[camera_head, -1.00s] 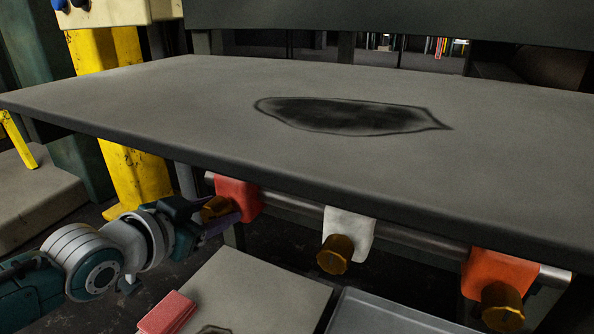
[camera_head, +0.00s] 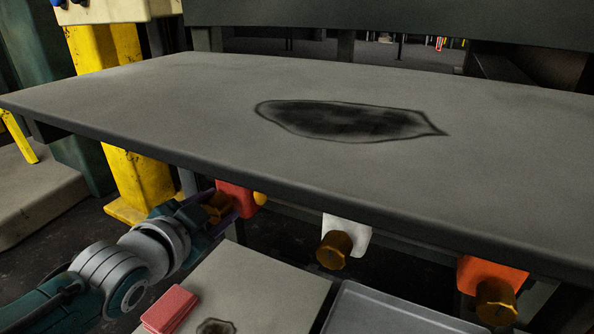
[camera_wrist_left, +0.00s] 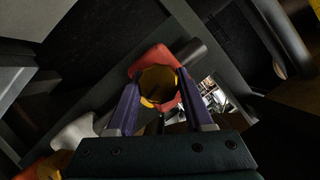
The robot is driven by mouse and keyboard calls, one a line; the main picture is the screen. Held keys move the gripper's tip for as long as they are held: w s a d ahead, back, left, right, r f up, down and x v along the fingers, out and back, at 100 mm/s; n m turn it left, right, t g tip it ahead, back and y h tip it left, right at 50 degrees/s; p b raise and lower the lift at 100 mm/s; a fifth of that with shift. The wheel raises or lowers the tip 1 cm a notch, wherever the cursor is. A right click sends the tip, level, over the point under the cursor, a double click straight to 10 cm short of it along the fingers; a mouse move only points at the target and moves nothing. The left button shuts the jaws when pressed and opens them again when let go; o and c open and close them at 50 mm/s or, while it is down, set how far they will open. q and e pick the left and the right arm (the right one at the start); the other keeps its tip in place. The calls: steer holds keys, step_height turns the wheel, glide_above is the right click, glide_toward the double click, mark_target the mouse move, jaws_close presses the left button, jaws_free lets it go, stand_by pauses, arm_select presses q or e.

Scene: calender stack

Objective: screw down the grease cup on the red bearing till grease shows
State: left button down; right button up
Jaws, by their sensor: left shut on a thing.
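The red bearing (camera_head: 237,199) hangs under the front edge of the grey table, leftmost of three. Its brass grease cup (camera_head: 215,204) points toward me. My left gripper (camera_head: 222,208) is shut on this cup, and its purple fingers stand on both sides of the cup in the left wrist view (camera_wrist_left: 159,90). A yellow blob of grease (camera_head: 260,198) shows at the right side of the red bearing. In the left wrist view the red bearing (camera_wrist_left: 150,61) is behind the cup (camera_wrist_left: 158,82), with yellow at the cup's lower left. My right gripper is out of view.
A white bearing (camera_head: 357,237) and an orange bearing (camera_head: 487,273), each with a brass cup, hang farther right. The grey tabletop (camera_head: 480,150) overhangs them. Below are a light board (camera_head: 270,280) with a red cloth-like block (camera_head: 169,309) and a grey tray (camera_head: 375,312).

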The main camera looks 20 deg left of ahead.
arm_select(q)
steer(key=shift+c, duration=1.5)
jaws_free()
steer(key=shift+s, duration=0.1)
steer(key=shift+s+r+p, duration=0.25)
steer(key=shift+s+p, duration=0.05)
steer(key=shift+p, duration=0.2)
steer(key=p+v, duration=0.5)
steer(key=v, duration=0.4)
steer(key=shift+p, duration=0.4)
steer(key=shift+s+d+f, duration=0.1)
steer(key=shift+f, duration=0.05)
